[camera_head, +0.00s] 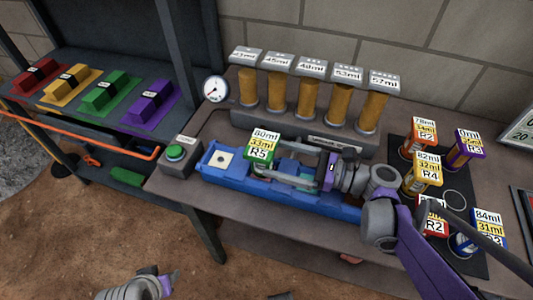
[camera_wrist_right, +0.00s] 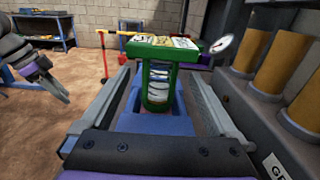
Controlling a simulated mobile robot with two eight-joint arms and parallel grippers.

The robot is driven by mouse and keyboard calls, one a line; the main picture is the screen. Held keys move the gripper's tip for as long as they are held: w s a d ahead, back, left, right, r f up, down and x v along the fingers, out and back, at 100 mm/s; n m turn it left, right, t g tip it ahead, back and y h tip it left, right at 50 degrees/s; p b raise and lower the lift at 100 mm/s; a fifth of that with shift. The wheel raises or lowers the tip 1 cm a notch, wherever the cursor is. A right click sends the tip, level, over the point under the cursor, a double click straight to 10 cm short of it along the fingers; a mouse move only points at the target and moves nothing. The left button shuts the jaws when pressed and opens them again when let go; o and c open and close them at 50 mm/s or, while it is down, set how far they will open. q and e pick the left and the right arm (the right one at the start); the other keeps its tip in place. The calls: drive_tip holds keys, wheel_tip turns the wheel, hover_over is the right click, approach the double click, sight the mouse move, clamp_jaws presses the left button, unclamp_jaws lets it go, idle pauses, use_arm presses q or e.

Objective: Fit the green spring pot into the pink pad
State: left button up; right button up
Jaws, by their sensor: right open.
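The green spring pot (camera_head: 262,152), with a label reading 80ml, 33ml and R5, stands upright in the blue trough (camera_head: 212,170) on the bench. In the right wrist view the pot (camera_wrist_right: 158,84) shows its green frame and coiled spring. My right gripper (camera_head: 284,161) is open, its long grey fingers pointing at the pot. In the right wrist view the pot is between the fingertips or just beyond them, with gaps on both sides. My left gripper (camera_head: 166,284) is low at the bottom edge, away from the bench; its jaws are unclear. I cannot make out a pink pad.
Behind stand several amber cylinders (camera_head: 311,99) and a gauge (camera_head: 215,89). A green button box (camera_head: 177,154) is at left. Several labelled pots stand on a dark mat (camera_head: 455,187) at right.

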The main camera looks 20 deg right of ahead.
drive_tip(key=shift+v, duration=1.5)
